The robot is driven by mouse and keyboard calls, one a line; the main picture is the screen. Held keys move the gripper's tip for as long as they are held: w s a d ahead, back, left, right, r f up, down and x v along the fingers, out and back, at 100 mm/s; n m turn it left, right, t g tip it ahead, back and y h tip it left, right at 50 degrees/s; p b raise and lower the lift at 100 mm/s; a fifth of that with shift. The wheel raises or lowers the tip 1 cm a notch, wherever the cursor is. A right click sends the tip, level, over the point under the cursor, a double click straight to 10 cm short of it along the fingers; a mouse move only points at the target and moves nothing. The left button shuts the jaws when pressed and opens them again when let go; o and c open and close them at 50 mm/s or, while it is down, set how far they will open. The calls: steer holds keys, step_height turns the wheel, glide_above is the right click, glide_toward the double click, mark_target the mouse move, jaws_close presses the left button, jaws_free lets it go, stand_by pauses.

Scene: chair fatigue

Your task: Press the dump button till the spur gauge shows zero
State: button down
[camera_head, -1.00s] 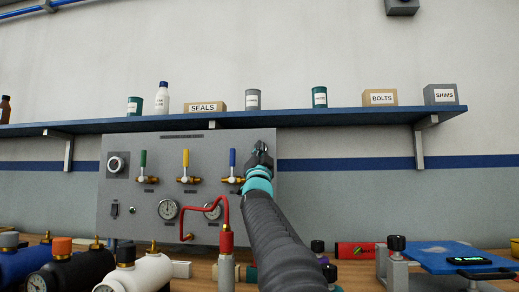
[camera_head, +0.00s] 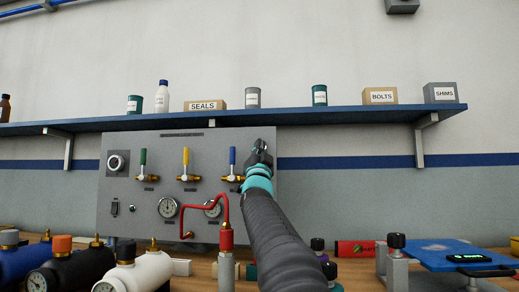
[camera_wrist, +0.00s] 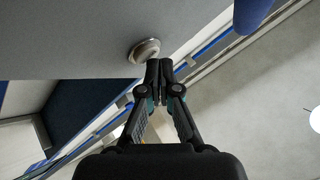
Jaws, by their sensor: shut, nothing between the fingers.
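A grey panel (camera_head: 130,228) stands at the back of the bench. Two round dial gauges sit low on it, a left gauge (camera_head: 167,208) and a right gauge (camera_head: 212,209). Their needles are too small to read, and I cannot tell which is the spur gauge. The red pipe partly crosses the right gauge. My gripper (camera_head: 262,150) is shut and empty at the panel's upper right. In the wrist view, a round silver button (camera_wrist: 145,51) on the panel is just beyond the shut fingertips (camera_wrist: 160,68). Contact is unclear. In the head view my gripper hides it.
Green (camera_head: 143,158), yellow (camera_head: 186,158) and blue (camera_head: 232,157) valve handles line the panel, the blue one close left of my gripper. A red pipe (camera_head: 225,205) rises in front. A blue shelf (camera_head: 320,117) with cans and boxes runs above. Cylinders (camera_head: 145,275) stand front left.

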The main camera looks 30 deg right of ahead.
steer(key=shift+s+a, duration=0.25)
steer(key=shift+s, duration=0.1)
steer(key=shift+s+a+b, duration=0.7)
steer(key=shift+s+b, duration=0.15)
steer(key=shift+s, duration=0.2)
steer(key=shift+s+a+b, duration=0.7)
steer(key=shift+s+b, duration=0.15)
steer(key=shift+s, duration=0.2)
steer(key=shift+a, duration=0.1)
